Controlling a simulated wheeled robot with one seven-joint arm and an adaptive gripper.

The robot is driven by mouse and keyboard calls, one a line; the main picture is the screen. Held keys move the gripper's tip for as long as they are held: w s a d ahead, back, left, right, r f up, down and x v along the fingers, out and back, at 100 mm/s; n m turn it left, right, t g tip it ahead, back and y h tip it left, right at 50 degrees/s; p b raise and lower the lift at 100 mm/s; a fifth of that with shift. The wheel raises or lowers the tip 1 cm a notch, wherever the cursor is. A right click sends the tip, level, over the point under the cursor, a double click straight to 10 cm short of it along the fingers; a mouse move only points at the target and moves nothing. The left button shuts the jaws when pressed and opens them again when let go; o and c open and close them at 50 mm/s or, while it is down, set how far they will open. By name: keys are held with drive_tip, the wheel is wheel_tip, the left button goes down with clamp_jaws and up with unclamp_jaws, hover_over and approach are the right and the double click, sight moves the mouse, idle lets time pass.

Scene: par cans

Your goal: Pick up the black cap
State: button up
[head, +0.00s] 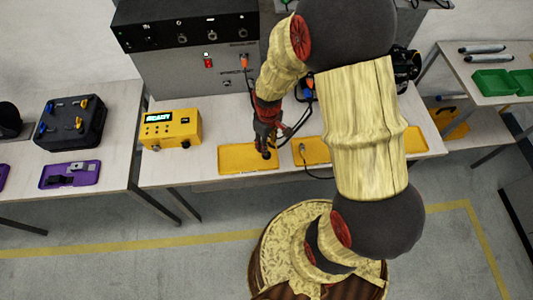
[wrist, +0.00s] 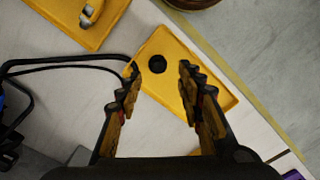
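The black cap (wrist: 157,64) is a small round black disc lying on a yellow tray (wrist: 215,91) in the wrist view. In the head view the same tray (head: 232,160) lies near the front edge of the middle table, with my gripper (head: 266,151) over its right end. There the cap is hard to tell apart from my dark fingers. In the wrist view my gripper (wrist: 158,90) is open, its two fingers wide apart. The cap shows between the fingers, a little beyond their tips, and nothing is held.
A yellow box with a display (head: 171,130) stands left of the tray. A second yellow tray (head: 313,151) with a cable lies to the right. A large grey-black unit (head: 190,62) stands behind, with cables near my gripper. A black case (head: 71,122) sits on the left table.

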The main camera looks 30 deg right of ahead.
drive_tip(key=shift+w+f, duration=0.1)
drive_tip(key=shift+f, duration=1.35)
drive_tip(key=f, duration=0.1)
drive_tip(key=f+b, duration=0.1)
drive_tip(key=f, duration=0.1)
drive_tip(key=w+f, duration=0.1)
drive_tip(key=f, duration=0.1)
drive_tip(key=shift+b, duration=0.3)
drive_tip(key=shift+c, duration=1.3)
drive_tip(key=c, duration=0.6)
